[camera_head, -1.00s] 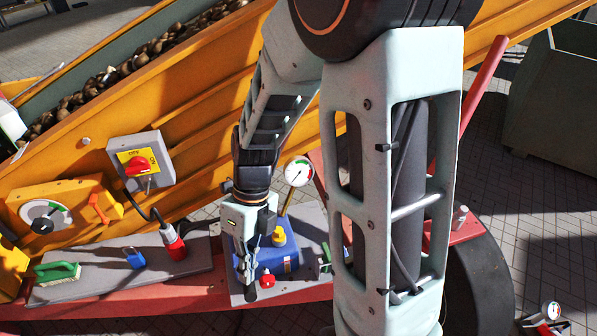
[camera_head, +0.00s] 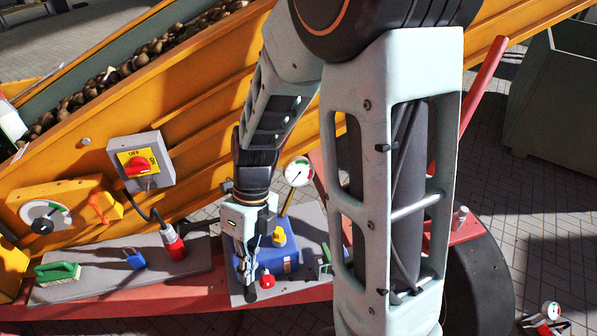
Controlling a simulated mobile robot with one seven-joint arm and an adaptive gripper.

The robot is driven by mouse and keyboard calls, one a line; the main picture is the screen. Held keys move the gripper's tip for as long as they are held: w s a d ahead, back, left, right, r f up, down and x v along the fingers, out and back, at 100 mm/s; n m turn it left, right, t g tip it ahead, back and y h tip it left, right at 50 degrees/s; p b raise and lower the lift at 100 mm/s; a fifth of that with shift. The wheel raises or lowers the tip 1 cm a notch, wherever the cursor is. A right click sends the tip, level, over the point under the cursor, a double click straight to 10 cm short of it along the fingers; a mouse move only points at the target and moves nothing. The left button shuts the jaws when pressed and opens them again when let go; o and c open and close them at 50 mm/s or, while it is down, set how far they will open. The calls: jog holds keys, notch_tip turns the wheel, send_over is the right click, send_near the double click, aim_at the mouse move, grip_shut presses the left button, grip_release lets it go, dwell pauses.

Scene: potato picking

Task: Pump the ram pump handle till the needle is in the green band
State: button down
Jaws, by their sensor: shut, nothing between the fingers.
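The ram pump is a blue block (camera_head: 281,262) on a grey plate beside the red frame. It has a yellow part (camera_head: 279,238) on top and a red knob (camera_head: 267,281) in front. A round white gauge (camera_head: 298,171) stands behind it on a brass stem; a green band shows on its face, but the needle's exact place is too small to read. My gripper (camera_head: 250,293) points down at the pump's left front side, shut and empty. I cannot tell whether it touches the pump. The handle cannot be made out clearly and may be behind my gripper.
A grey shelf (camera_head: 95,280) on the left holds a green brush (camera_head: 57,272), a blue padlock (camera_head: 134,259) and a red plug (camera_head: 173,242). A switch box (camera_head: 140,160) and orange dial box (camera_head: 88,195) stand behind. My arm covers the middle right.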

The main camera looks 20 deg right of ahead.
aim_at(252, 283)
jog(key=shift+s+f+b, duration=0.3)
jog(key=shift+f+b, duration=0.05)
jog(key=shift+f, duration=0.3)
jog(key=shift+s+f+b, duration=0.3)
jog(key=shift+s+f, duration=0.05)
jog(key=shift+f, duration=0.4)
jog(key=shift+s+a+f+b, duration=0.1)
jog(key=shift+s+f+b, duration=0.2)
jog(key=shift+f, duration=0.35)
jog(key=shift+s+f+b, duration=0.15)
jog(key=shift+f+b, duration=0.3)
jog(key=shift+f, duration=0.2)
